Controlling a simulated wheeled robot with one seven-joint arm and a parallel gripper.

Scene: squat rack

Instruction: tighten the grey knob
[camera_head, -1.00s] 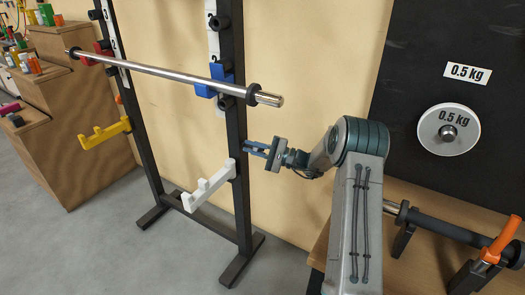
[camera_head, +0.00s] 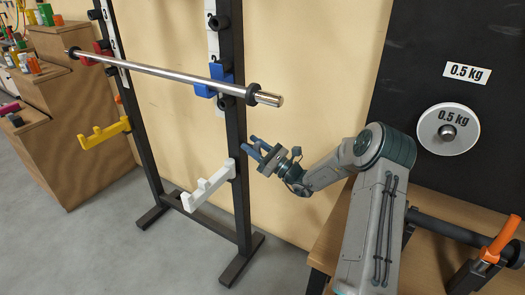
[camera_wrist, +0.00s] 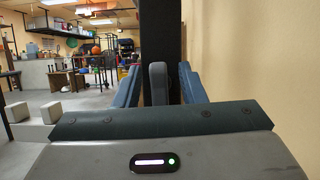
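The grey knob (camera_wrist: 158,84) shows in the wrist view as an upright rounded grey piece in front of the dark rack post (camera_wrist: 160,30). It stands between the two blue fingers of my gripper (camera_wrist: 158,88), with a narrow gap on each side. My gripper is open and does not visibly touch the knob. In the head view my gripper (camera_head: 252,147) is just right of the near rack post (camera_head: 240,195), beside the white bracket (camera_head: 209,188). I cannot make out the knob in that view.
A silver bar (camera_head: 170,74) rests across the rack above, on blue (camera_head: 221,78) and red holders. A yellow bracket (camera_head: 104,133) is on the far post. A wooden bench (camera_head: 440,255) stands at the right. The wall is close behind my gripper.

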